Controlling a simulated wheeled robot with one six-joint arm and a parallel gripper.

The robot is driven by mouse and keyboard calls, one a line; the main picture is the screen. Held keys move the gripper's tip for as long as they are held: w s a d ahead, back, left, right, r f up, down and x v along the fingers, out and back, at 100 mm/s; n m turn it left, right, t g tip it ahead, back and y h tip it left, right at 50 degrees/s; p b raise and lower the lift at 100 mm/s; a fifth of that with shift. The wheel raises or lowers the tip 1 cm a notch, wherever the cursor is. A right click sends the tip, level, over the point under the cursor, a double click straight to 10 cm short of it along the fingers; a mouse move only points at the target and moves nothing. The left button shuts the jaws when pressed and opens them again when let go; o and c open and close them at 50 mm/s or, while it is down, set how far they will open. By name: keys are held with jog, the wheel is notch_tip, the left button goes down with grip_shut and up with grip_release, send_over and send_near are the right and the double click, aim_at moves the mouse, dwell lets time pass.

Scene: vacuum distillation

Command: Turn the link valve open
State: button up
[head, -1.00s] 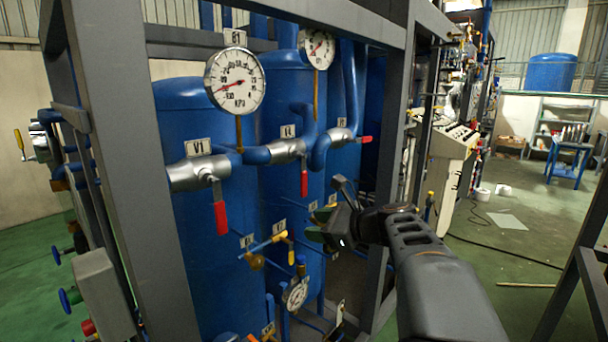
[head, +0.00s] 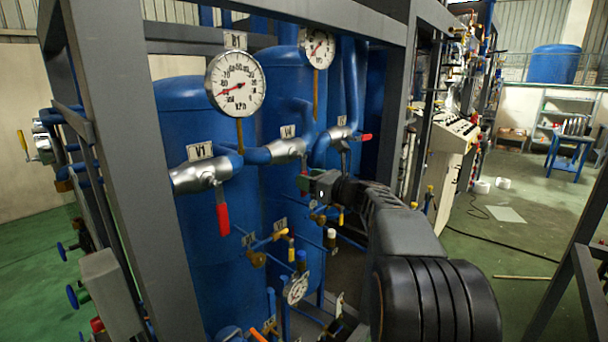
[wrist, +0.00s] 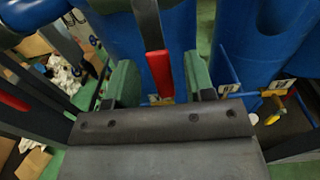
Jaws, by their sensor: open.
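The link valve appears to be the middle silver valve (head: 288,150) on the blue pipe between the tanks; its label is too small to read surely. Its red handle hangs down and is mostly hidden by my gripper (head: 308,184) in the head view. In the wrist view, the red handle (wrist: 158,72) lies between the two green jaw pads of my gripper (wrist: 159,82). The jaws are open, with a gap on each side of the handle. I cannot tell how deep the handle sits between them.
Valve V1 (head: 196,175) with a hanging red handle is to the left. Another silver valve (head: 334,136) with a sideways red handle is to the right. A round gauge (head: 236,84) is above. Grey frame posts (head: 120,150) and blue tanks (head: 190,115) surround the spot.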

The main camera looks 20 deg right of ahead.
jog(key=shift+x, duration=1.15)
grip_shut()
